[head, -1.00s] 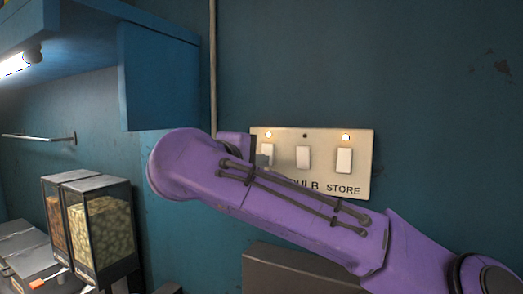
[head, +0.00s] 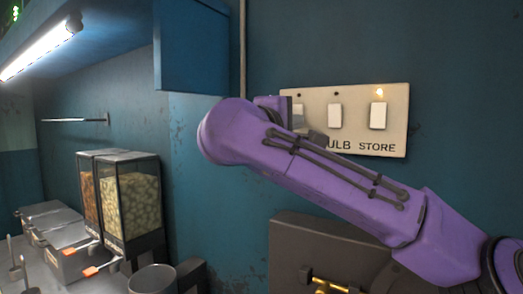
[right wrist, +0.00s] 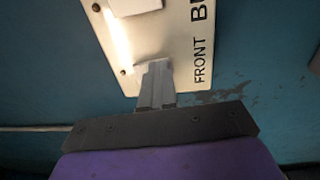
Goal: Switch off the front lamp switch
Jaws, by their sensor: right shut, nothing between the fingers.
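A cream switch plate (head: 357,97) with three white rocker switches is on the blue wall. The front switch (head: 298,110) is the leftmost, partly hidden by my right gripper (head: 314,136). The small indicator above it is dark. The middle switch (head: 335,115) has a dark indicator, and the STORE switch (head: 378,116) has a lit one. In the right wrist view, my right gripper (right wrist: 156,85) is shut and empty, with its tips over the plate beside the word FRONT (right wrist: 201,62). I cannot tell whether they touch the switch. My left gripper is out of view.
A blue cabinet (head: 200,48) hangs left of the plate, with a lit tube lamp (head: 40,52) under the shelf. Food dispensers (head: 140,200) and a metal pot (head: 152,279) stand at lower left. A dark box-like machine (head: 310,238) is below the plate.

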